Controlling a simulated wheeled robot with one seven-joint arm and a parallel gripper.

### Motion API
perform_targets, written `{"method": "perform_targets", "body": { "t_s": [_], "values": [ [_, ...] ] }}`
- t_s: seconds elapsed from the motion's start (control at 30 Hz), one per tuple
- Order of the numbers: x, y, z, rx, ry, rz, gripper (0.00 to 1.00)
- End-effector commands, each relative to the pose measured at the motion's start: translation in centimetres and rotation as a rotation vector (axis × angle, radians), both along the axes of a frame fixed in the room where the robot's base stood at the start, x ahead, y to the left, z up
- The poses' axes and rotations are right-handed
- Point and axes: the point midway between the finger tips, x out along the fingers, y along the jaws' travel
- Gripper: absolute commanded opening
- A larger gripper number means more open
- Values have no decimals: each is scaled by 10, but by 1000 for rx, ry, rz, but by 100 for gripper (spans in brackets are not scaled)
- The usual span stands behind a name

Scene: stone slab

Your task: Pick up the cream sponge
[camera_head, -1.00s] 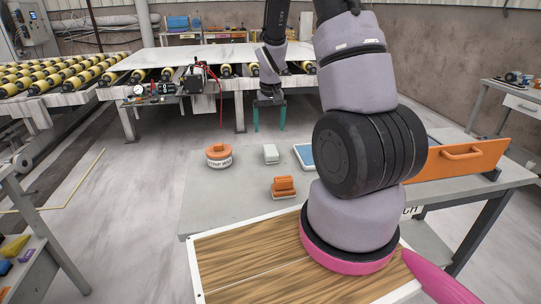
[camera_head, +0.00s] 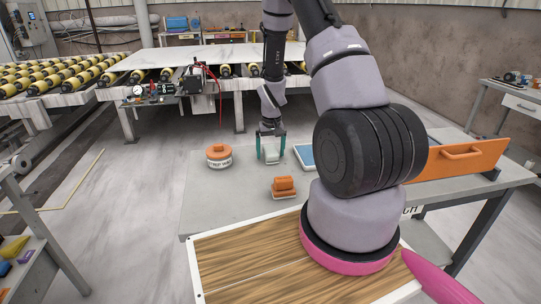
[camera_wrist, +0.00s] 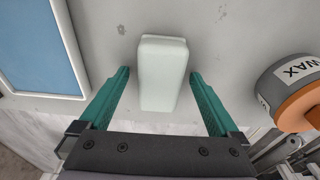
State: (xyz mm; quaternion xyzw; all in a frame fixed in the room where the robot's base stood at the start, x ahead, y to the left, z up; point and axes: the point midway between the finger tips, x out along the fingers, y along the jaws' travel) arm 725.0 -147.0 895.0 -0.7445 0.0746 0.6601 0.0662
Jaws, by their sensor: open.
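The cream sponge (camera_wrist: 162,75) is a pale, rounded block on the grey table. In the head view the sponge (camera_head: 270,154) sits near the table's far edge, partly hidden by my gripper. My gripper (camera_head: 270,150) is above it, pointing down. In the wrist view my gripper (camera_wrist: 160,85) has its two green fingers open, one on each side of the sponge. A gap shows between each finger and the sponge.
An orange-lidded wax tin (camera_head: 219,156) stands left of the sponge. A blue tray with a white rim (camera_head: 304,156) lies close on its right. An orange block (camera_head: 284,187) lies nearer, and an orange panel with a handle (camera_head: 458,157) stands at the right.

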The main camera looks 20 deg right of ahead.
Motion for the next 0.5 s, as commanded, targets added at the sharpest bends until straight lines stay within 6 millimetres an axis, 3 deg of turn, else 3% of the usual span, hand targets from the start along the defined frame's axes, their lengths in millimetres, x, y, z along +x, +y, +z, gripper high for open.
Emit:
{"method": "perform_targets", "body": {
  "t_s": [0.2,0.43,0.47,0.5],
  "values": [
    [0,0,0,0,-1,0,98],
    [0,0,0,0,-1,0,10],
    [0,0,0,0,-1,0,9],
    [0,0,0,0,-1,0,0]
  ]
}}
